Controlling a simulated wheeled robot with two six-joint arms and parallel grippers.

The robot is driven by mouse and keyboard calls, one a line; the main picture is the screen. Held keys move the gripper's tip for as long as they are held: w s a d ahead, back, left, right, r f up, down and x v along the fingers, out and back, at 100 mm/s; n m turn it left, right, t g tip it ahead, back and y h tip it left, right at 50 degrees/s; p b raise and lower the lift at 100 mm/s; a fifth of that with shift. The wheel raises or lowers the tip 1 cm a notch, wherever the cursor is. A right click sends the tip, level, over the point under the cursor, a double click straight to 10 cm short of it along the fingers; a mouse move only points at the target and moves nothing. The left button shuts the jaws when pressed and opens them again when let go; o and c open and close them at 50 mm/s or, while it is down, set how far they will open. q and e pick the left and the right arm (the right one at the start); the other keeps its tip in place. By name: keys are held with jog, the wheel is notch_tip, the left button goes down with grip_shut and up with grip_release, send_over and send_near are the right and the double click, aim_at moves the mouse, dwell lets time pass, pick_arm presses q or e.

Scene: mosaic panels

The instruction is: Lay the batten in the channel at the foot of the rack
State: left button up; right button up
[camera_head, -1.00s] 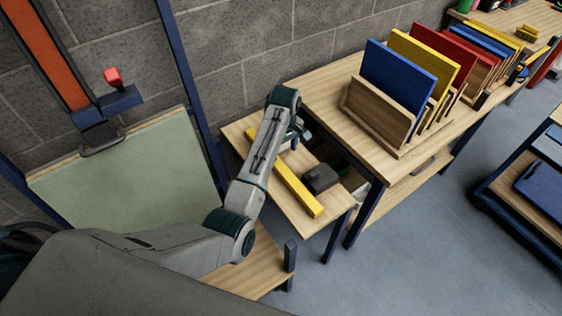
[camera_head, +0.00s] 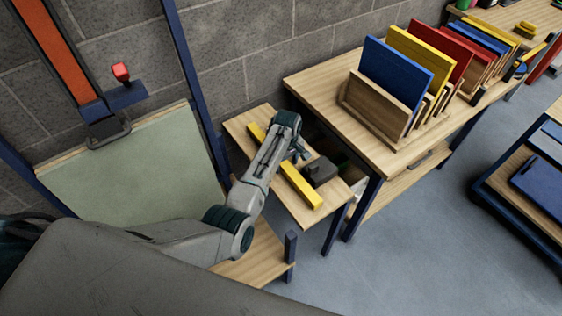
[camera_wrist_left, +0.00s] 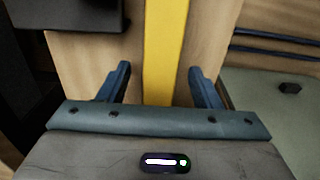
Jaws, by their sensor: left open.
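The yellow batten (camera_head: 301,187) lies flat on a small wooden side table (camera_head: 328,208). My left arm crosses in front of its middle, and both its ends show. My left gripper (camera_head: 299,154) is above the batten in the head view. In the left wrist view the gripper (camera_wrist_left: 162,84) is open, with the batten (camera_wrist_left: 166,45) running lengthwise between its two fingers. The fingers look apart from the batten; I cannot tell the height gap. A wooden rack (camera_head: 373,117) on the bench holds blue, yellow and red panels. My right gripper is not in view.
A dark block (camera_head: 320,171) lies on the side table close beside the batten. The larger bench (camera_head: 310,82) stands to the right. A pale green board (camera_head: 130,172) between blue posts stands at left. Grey floor is clear in front of the bench.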

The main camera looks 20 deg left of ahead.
aim_at(286, 165)
pick_arm(q)
jog(key=shift+r, duration=0.1)
grip_shut()
notch_tip(286, 165, up, 10)
jog(key=b, duration=0.1)
dwell(0.4)
